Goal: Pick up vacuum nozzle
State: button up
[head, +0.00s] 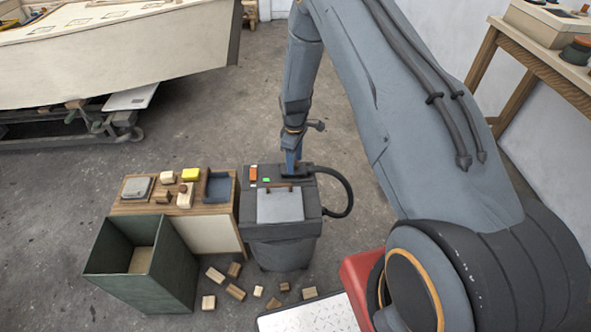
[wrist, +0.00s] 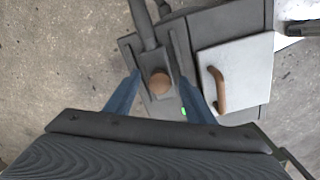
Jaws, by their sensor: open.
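The vacuum (head: 285,228) is a dark grey box-shaped unit with a pale lid panel and a black hose looping out on its right. The vacuum nozzle (wrist: 160,83) appears as a dark piece with a round brown top, joined to the hose, lying in a grey holder on top of the unit. My gripper (head: 291,167) points down over the back of the unit; the nozzle is mostly hidden there. In the wrist view my gripper (wrist: 159,78) is open, with one blue finger on each side of the nozzle. I cannot tell whether they touch it.
Several wood blocks lie on the floor. A boat hull (head: 120,55) is at back left.

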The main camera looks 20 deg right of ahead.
jog(key=shift+f, duration=0.1)
jog(key=shift+c, duration=0.4)
grip_shut()
notch_tip(320, 180, up, 10)
jog(key=b, duration=0.1)
dwell(0.5)
